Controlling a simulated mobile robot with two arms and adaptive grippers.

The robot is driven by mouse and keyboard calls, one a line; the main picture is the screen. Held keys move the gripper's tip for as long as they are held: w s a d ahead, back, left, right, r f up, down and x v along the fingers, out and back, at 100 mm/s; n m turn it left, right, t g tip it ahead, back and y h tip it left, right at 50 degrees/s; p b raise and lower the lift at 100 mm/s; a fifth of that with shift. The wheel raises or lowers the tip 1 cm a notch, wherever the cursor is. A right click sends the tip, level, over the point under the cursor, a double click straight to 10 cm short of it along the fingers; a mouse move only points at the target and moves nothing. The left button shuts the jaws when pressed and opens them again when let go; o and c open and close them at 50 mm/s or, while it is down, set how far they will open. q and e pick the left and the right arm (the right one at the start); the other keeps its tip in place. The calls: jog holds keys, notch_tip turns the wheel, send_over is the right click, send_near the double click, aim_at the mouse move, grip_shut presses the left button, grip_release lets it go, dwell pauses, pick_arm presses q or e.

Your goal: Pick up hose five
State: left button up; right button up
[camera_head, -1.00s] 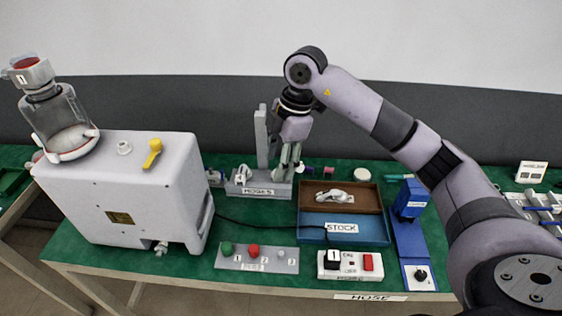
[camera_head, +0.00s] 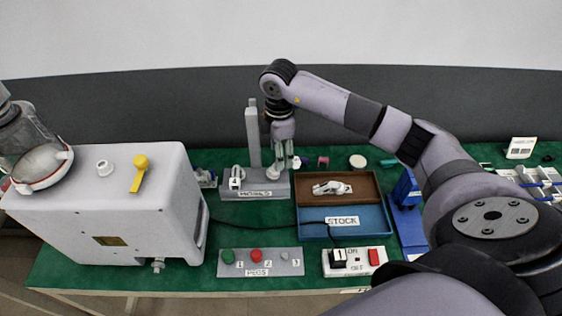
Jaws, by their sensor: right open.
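No number five is readable on any hose, so I cannot tell which is hose five. A grey stand (camera_head: 254,192) with a hard-to-read label and a tall upright post holds a small white coiled piece (camera_head: 236,178) at its left end. Another white piece (camera_head: 332,187) lies in the brown compartment of the stock tray. My right gripper (camera_head: 284,163) points down at the stand's right end, beside the post. It is open. Whether anything stands between its fingers is too small to tell. My left gripper is not in view.
A large white pump body (camera_head: 120,215) with a yellow lever (camera_head: 139,173) fills the left. In front are a peg board (camera_head: 260,262) and a switch box (camera_head: 353,261). The blue tray compartment (camera_head: 358,213) is right of the stand. Small coloured pieces lie behind the brown compartment.

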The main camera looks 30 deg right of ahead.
jog(key=shift+f, duration=0.6)
jog(key=shift+f+p, duration=0.3)
jog(key=shift+p, duration=0.05)
jog(key=f, duration=0.1)
jog(key=f+p, duration=0.1)
jog(key=f, duration=0.1)
jog(key=shift+w+f+p, duration=0.25)
jog(key=shift+f+p, duration=0.05)
jog(key=shift+p, duration=0.05)
jog(key=shift+f, duration=0.55)
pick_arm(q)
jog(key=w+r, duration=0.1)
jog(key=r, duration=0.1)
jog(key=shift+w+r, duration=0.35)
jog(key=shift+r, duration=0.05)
pick_arm(e)
jog(key=shift+c, duration=0.5)
jog(key=c, duration=0.5)
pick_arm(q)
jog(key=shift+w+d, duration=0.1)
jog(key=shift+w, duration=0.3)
pick_arm(e)
grip_shut()
